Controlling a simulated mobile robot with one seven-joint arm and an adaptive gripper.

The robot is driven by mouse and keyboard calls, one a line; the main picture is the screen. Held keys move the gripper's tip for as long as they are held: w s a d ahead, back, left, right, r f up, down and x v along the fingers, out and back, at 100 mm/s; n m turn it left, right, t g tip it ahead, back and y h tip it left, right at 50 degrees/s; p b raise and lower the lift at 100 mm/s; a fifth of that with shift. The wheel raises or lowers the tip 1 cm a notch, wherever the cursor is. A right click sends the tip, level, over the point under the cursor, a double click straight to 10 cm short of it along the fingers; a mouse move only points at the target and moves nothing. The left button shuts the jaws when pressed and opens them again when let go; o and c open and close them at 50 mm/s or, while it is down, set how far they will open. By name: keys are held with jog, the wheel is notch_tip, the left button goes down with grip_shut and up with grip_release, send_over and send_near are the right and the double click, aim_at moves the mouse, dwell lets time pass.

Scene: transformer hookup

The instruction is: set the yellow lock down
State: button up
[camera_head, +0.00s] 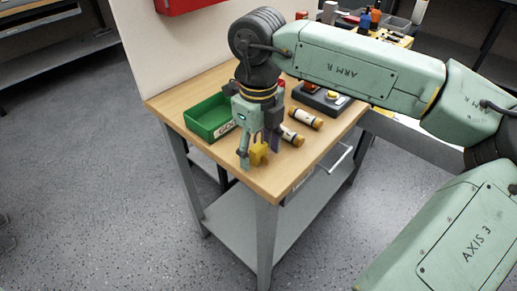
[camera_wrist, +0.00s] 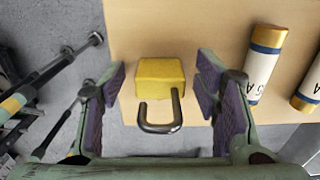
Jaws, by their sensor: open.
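The yellow lock (camera_wrist: 160,78) is a padlock with a yellow body and a steel shackle. In the wrist view it lies between my gripper's (camera_wrist: 164,100) open fingers, with a gap on both sides. It is near the edge of the wooden tabletop (camera_wrist: 215,28), with its shackle pointing toward the gripper's palm and over the edge in the picture. In the head view the lock (camera_head: 259,154) shows between the fingertips of my gripper (camera_head: 256,158), close to the table's front corner. Whether it rests fully on the wood cannot be told.
Two white cylinders with orange ends, one the near fuse (camera_head: 291,136) and one the far fuse (camera_head: 305,118), lie right of my gripper. A green bin (camera_head: 208,117) stands to the left. A dark box (camera_head: 320,98) sits behind. The table's front edge is close by.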

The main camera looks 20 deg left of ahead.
aim_at(258, 145)
jog(key=shift+f, duration=0.1)
jog(key=shift+c, duration=0.2)
grip_shut()
dwell(0.5)
jog(key=shift+r+b, duration=0.3)
jog(key=shift+r, duration=0.35)
notch_tip(258, 145, up, 2)
jog(key=shift+r+b, duration=0.1)
jog(key=shift+b, duration=0.25)
jog(key=s+d+b, duration=0.1)
jog(key=s+d, duration=0.3)
jog(key=s, duration=0.2)
jog(key=s+d+r+b, duration=0.1)
jog(key=s+d+b, duration=0.1)
jog(key=s+d, duration=0.3)
jog(key=shift+s+r, duration=0.3)
jog(key=shift+s, duration=0.85)
